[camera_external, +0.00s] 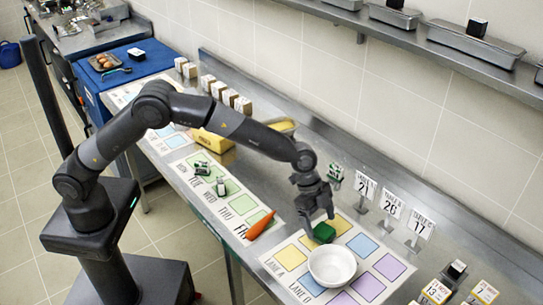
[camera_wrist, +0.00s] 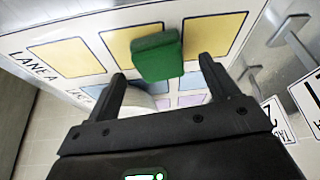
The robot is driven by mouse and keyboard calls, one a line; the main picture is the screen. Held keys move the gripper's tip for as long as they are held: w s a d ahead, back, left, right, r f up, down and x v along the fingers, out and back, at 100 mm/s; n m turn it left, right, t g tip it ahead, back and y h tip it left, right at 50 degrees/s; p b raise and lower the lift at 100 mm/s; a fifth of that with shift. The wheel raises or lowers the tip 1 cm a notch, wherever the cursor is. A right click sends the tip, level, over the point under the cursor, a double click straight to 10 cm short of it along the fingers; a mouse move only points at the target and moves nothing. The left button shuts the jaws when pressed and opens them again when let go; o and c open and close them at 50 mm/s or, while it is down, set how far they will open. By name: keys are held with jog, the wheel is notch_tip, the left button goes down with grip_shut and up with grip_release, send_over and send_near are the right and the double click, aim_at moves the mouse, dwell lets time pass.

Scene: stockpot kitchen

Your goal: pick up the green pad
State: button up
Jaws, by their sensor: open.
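The green pad (camera_external: 324,232) lies on the lane sheet on the steel counter, just behind the white bowl. In the wrist view the green pad (camera_wrist: 157,56) sits on a yellow square, ahead of and between my fingers. My gripper (camera_external: 318,214) is directly above the pad, pointing down, with its fingers apart. In the wrist view my gripper (camera_wrist: 163,80) is open, with nothing held between its fingers. I cannot tell the exact height gap to the pad.
The white bowl (camera_external: 332,265) stands close in front of the pad; part of it shows behind my left finger in the wrist view (camera_wrist: 140,99). Table number signs (camera_external: 391,204) stand to the right. A carrot (camera_external: 260,225) lies to the left. A shelf (camera_external: 430,45) with steel pans runs above.

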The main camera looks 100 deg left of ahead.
aim_at(322, 229)
jog(key=x, duration=0.3)
jog(key=c, duration=1.1)
jog(key=shift+o, duration=0.2)
jog(key=shift+r, duration=0.1)
